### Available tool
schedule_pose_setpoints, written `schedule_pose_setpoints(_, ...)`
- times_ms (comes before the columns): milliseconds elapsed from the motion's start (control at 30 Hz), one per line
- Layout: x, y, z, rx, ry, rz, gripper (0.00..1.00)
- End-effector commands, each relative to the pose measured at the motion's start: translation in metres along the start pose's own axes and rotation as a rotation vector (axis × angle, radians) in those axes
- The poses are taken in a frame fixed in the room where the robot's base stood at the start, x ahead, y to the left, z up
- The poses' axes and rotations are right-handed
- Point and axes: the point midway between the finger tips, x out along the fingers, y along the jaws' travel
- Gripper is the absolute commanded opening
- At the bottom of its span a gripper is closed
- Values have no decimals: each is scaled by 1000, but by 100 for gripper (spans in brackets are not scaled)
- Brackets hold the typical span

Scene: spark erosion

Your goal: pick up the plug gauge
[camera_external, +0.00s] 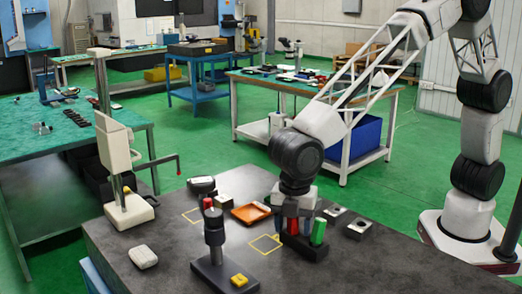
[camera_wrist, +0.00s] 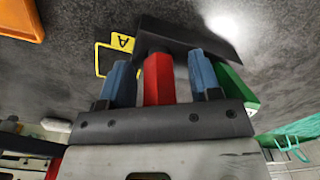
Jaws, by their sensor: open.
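A dark block (camera_external: 308,250) stands on the dark bench and carries a red upright handle (camera_external: 293,226) and a green upright handle (camera_external: 319,232). These look like plug gauges; I cannot tell which one the task means. My gripper (camera_external: 294,230) points down over the block. In the wrist view, my gripper (camera_wrist: 161,62) is open, with its blue fingers on either side of the red handle (camera_wrist: 160,80). Whether they touch it is unclear. The green handle (camera_wrist: 232,82) is partly hidden behind the right finger, and the dark block (camera_wrist: 190,42) lies beyond the fingertips.
A dark stand (camera_external: 214,250) with a red top and a yellow block is in front left of my gripper. An orange tray (camera_external: 250,212) lies behind it. Small dark blocks (camera_external: 360,227) are to the right. A tall white instrument (camera_external: 118,160) stands left. The front right bench is clear.

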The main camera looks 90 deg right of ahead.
Motion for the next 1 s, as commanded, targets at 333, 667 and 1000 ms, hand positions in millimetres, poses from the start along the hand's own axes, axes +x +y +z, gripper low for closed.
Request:
schedule_pose_setpoints(333,0,0,0,0,0,0,13)
schedule_pose_setpoints(667,-1,0,0,0,0,0,2)
schedule_pose_setpoints(1000,-18,0,0,0,1,1,2)
